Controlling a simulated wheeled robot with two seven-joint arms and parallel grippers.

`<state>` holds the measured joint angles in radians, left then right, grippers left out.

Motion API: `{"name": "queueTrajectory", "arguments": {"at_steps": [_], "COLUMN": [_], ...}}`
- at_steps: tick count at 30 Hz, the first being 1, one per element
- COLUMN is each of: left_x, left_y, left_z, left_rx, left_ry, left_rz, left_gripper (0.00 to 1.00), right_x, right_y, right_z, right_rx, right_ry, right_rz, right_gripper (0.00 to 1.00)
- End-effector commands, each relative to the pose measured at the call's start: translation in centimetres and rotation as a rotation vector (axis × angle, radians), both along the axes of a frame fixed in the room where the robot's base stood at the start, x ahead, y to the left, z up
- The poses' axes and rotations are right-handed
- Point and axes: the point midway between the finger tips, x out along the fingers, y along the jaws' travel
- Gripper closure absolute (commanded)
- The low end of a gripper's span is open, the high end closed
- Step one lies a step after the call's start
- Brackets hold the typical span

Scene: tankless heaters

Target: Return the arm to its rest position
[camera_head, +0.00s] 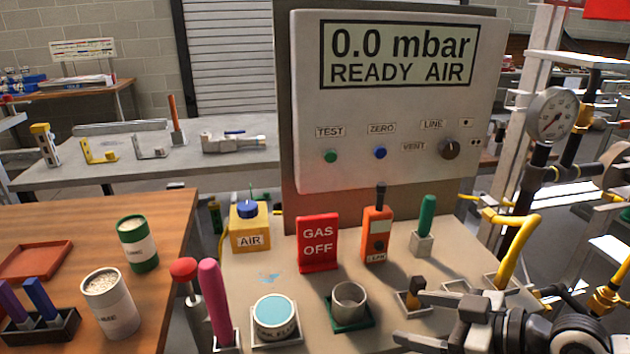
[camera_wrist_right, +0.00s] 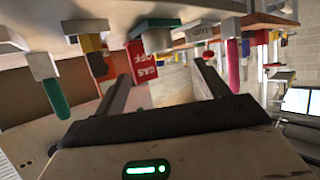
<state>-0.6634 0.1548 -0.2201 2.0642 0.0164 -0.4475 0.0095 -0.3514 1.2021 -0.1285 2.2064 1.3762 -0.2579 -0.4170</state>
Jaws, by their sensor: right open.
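My right gripper (camera_head: 408,318) comes in at the lower right of the head view, low over the front right of the grey bench (camera_head: 450,250). Its two fingers are apart, with nothing visible between them. The right wrist view, tilted upside down, shows the open fingers (camera_wrist_right: 162,72) too. A small brown and yellow block (camera_head: 412,295) on a base stands just behind the upper finger; I cannot tell whether they touch. A grey cup (camera_head: 349,300) on a green base is left of the fingertips. My left gripper is not in view.
A red GAS OFF sign (camera_head: 318,243), an orange handheld device (camera_head: 377,233) and a green handle (camera_head: 426,220) stand behind. A yellow pipe (camera_head: 520,250) and a gauge (camera_head: 551,115) rise at right. The display panel (camera_head: 395,100) reads 0.0 mbar, READY AIR.

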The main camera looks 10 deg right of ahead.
Motion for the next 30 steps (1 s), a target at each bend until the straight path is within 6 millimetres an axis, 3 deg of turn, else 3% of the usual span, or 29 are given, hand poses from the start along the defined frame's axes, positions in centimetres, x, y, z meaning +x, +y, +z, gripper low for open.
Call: {"name": "queueTrajectory", "arguments": {"at_steps": [7, 12, 18, 30], "left_x": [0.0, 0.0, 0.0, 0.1], "left_y": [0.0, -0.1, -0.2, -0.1], "left_z": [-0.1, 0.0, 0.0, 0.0], "left_rx": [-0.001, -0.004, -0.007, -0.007], "left_ry": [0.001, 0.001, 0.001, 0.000], "left_rz": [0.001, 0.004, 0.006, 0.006], "left_gripper": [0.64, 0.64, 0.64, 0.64], "right_x": [-5.2, -8.5, -10.9, -16.0], "right_y": [4.2, 5.1, 4.3, 2.2], "right_z": [-5.9, -9.7, -11.5, -12.6], "right_rx": [-0.097, -0.234, -0.325, -0.406], "right_ry": [0.165, 0.335, 0.491, 0.782], "right_rz": [0.033, -0.081, -0.248, -0.575], "right_gripper": [0.27, 0.27, 0.27, 0.27]}}
